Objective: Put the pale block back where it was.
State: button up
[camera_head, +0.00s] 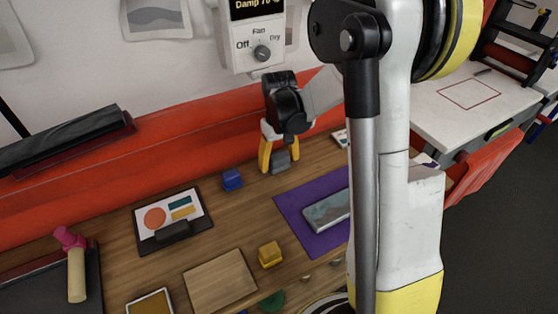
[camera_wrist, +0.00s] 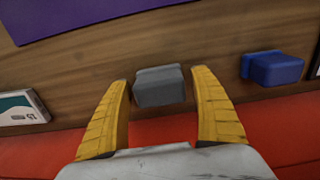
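A small grey block (camera_head: 281,161) is at the back of the wooden table, near the red padded edge. It is the nearest match I see to a pale block. In the wrist view the grey block (camera_wrist: 160,87) lies between my yellow fingertips, with a narrow gap on each side. My gripper (camera_head: 278,154) points down at it, and the wrist view shows my gripper (camera_wrist: 162,85) open around it. Whether the block rests fully on the table is hard to tell.
A blue block (camera_head: 232,180) stands left of my gripper, and a yellow block (camera_head: 270,254) is nearer the front. A purple mat (camera_head: 297,219) bears a grey-green case (camera_head: 327,212). A clipboard (camera_head: 154,242), wooden board (camera_head: 219,282) and pink-headed hammer (camera_head: 76,276) lie left.

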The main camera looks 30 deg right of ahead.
aim_at(279, 155)
notch_tip(279, 155, up, 12)
jog(key=p, duration=0.4)
jog(key=shift+r+p, duration=0.1)
jog(key=shift+p, duration=0.2)
jog(key=s+a+r+t, duration=0.3)
jog(key=s+a+r, duration=0.1)
jog(key=s, duration=0.4)
jog(key=s+a+r+t, duration=0.4)
jog(key=s+a, duration=0.2)
jog(key=s, duration=0.3)
jog(key=shift+a, duration=0.35)
jog(key=shift+w+r, duration=0.1)
